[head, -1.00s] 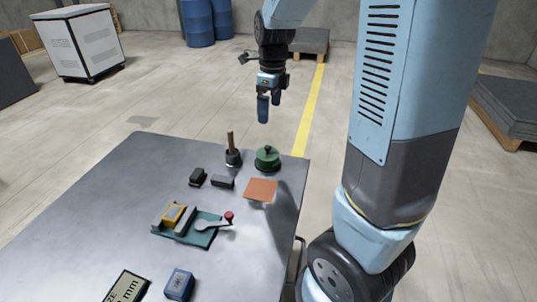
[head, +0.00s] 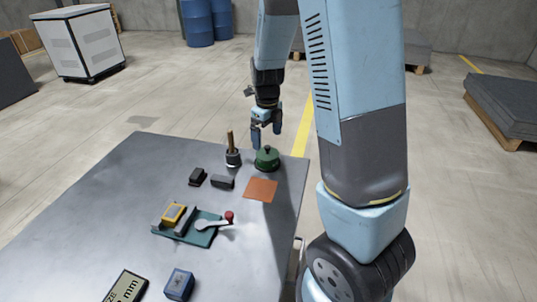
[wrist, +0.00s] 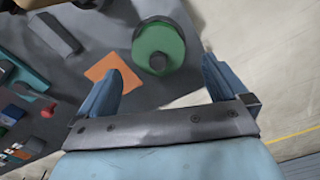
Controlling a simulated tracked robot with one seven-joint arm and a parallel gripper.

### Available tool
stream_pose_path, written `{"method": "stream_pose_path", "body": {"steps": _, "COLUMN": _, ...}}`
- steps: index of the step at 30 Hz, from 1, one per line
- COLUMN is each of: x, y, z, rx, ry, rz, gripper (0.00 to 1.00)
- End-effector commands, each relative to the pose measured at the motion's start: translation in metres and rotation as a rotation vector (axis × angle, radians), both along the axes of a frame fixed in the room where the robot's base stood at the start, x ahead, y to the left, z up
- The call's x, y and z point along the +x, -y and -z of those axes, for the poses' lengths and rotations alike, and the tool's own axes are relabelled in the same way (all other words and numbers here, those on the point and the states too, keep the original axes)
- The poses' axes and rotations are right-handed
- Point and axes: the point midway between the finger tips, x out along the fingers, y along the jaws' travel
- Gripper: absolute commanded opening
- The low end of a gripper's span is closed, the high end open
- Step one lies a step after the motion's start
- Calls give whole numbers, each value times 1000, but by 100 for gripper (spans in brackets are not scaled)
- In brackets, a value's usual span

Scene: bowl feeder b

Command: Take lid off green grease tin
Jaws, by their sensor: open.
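The green grease tin (head: 267,163) stands near the far right corner of the grey table, with its lid (head: 266,154) on top and a dark knob at the lid's middle. In the wrist view the round green lid (wrist: 172,48) shows from above, ahead of my fingers and between their lines. My gripper (head: 266,138) is open and empty, above the tin and apart from it. Its two blue fingers (wrist: 162,84) are spread in the wrist view.
A dark pot with a wooden-handled brush (head: 232,154) stands just left of the tin. An orange square (head: 261,190) lies in front of it. Two dark blocks (head: 222,182) lie to the left. A teal fixture with a red-knobbed lever (head: 207,231) is nearer. The table (head: 110,200) is clear at left.

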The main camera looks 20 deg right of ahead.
Motion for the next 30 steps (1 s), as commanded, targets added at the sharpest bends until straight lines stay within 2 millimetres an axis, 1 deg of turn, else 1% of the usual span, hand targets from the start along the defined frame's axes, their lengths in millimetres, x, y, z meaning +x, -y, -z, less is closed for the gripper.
{"method": "stream_pose_path", "body": {"steps": 4, "x": -3, "y": 0, "z": 12, "rx": -1, "ry": -4, "rz": -1, "gripper": 100}}
{"method": "stream_pose_path", "body": {"steps": 9, "x": -6, "y": 0, "z": 36, "rx": -1, "ry": -4, "rz": 1, "gripper": 100}}
{"method": "stream_pose_path", "body": {"steps": 12, "x": -6, "y": -1, "z": 46, "rx": 0, "ry": -4, "rz": -1, "gripper": 100}}
{"method": "stream_pose_path", "body": {"steps": 15, "x": -6, "y": -1, "z": 52, "rx": 0, "ry": -2, "rz": -1, "gripper": 100}}
{"method": "stream_pose_path", "body": {"steps": 22, "x": -5, "y": -1, "z": 53, "rx": -1, "ry": -1, "rz": -2, "gripper": 100}}
{"method": "stream_pose_path", "body": {"steps": 23, "x": -5, "y": -1, "z": 53, "rx": -1, "ry": -1, "rz": -2, "gripper": 99}}
{"method": "stream_pose_path", "body": {"steps": 30, "x": -5, "y": -1, "z": 52, "rx": -1, "ry": -1, "rz": -2, "gripper": 76}}
